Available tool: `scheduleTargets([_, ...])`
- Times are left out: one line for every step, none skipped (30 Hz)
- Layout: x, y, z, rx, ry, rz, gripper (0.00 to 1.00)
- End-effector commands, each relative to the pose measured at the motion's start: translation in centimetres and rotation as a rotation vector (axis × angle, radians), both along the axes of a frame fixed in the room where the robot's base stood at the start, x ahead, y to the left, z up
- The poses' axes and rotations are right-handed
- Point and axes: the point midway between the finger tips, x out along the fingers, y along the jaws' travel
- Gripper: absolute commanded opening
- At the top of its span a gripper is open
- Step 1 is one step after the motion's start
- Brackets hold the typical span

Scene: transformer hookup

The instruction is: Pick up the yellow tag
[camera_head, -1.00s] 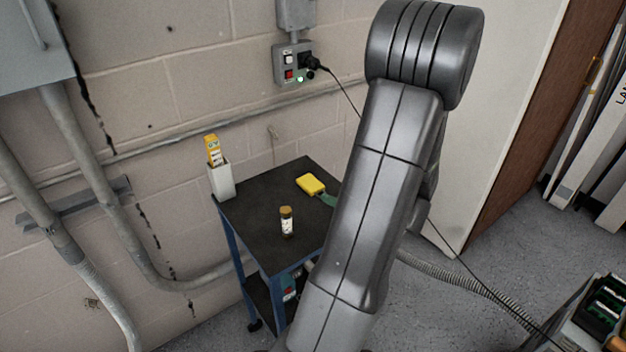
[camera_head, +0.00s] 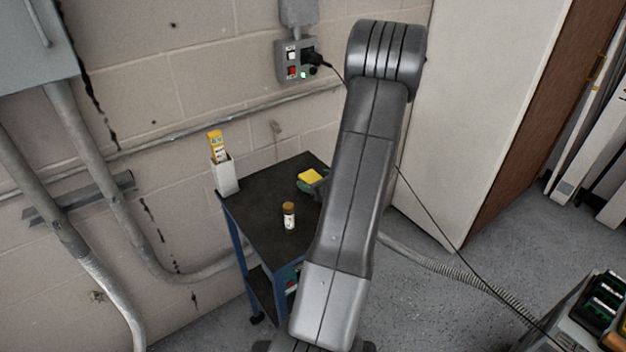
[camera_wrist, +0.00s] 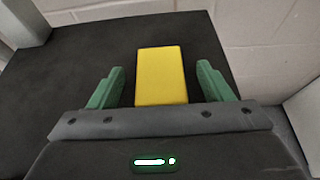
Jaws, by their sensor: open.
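The yellow tag (camera_head: 313,176) lies flat on the dark top of a small cart (camera_head: 265,235). In the wrist view the yellow tag (camera_wrist: 162,80) is a plain rectangle between two green fingers. My gripper (camera_wrist: 161,72) is open, with one finger on each side of the tag and a visible gap on both sides. I cannot tell whether the fingertips are down at the cart top. In the head view my arm hides most of the gripper and the cart's right side; a green finger shows beside the tag.
A small bottle with a brown cap (camera_head: 289,216) stands near the cart's front. A white holder (camera_head: 226,178) with a yellow labelled item (camera_head: 216,145) stands at the back left corner. A wall box (camera_head: 296,60) with a plugged cable hangs above.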

Motion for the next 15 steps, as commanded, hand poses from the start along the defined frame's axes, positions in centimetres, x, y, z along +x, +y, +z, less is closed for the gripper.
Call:
scheduleTargets([0.00,-0.01,-0.01,0.000,0.000,0.000,0.73])
scheduleTargets([0.00,-0.02,-0.01,0.000,0.000,0.000,0.73])
scheduleTargets([-0.01,-0.01,-0.01,0.000,0.000,0.000,0.73])
scheduleTargets([-0.02,-0.02,-0.01,0.000,0.000,0.000,0.73])
scheduleTargets([-0.02,-0.02,-0.01,0.000,0.000,0.000,0.67])
scheduleTargets([-0.02,-0.02,-0.01,0.000,0.000,0.000,0.59])
scheduleTargets([-0.03,-0.02,-0.01,0.000,0.000,0.000,0.53])
scheduleTargets([-0.03,-0.02,-0.01,0.000,0.000,0.000,0.47])
scheduleTargets([-0.03,-0.02,-0.01,-0.001,-0.001,0.000,0.39])
scheduleTargets([-0.03,-0.02,-0.02,0.000,0.000,0.000,0.33])
scheduleTargets([-0.04,-0.03,0.00,-0.001,-0.001,0.000,0.28])
scheduleTargets([-0.04,-0.03,0.00,-0.001,-0.001,0.000,0.25])
scheduleTargets([-0.04,-0.03,0.00,-0.001,-0.001,0.000,0.25])
scheduleTargets([-0.04,-0.03,0.00,-0.001,-0.001,0.000,0.25])
scheduleTargets([-0.03,-0.02,0.01,-0.001,-0.001,0.000,0.25])
